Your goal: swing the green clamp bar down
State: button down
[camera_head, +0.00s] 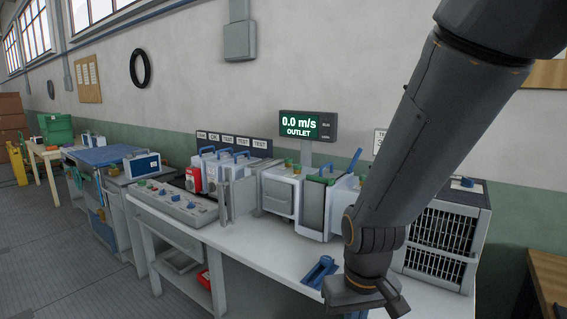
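A green bar (321,180) lies across the top front edge of a white damper box with a dark front opening, near the middle of the bench. It looks roughly level, but its hinge and exact angle are too small to tell. A blue bar (355,160) stands up at a tilt just right of it. My gripper (368,298) is low in front of the bench's right part, to the right of and nearer than the green bar, apart from it. Its fingers are mostly hidden or cut off by the lower edge, and nothing held can be seen.
A white bench (245,240) has free room at its front. A blue fixture (320,271) lies left of my gripper. A grey control panel (172,203) with knobs is at left. A display (307,126) reads 0.0 m/s OUTLET. A grilled unit (443,240) stands at right, partly behind my arm.

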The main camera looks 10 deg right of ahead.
aim_at(315, 178)
jog(key=u, duration=1.05)
jog(key=i, duration=0.7)
jog(key=z, duration=2.2)
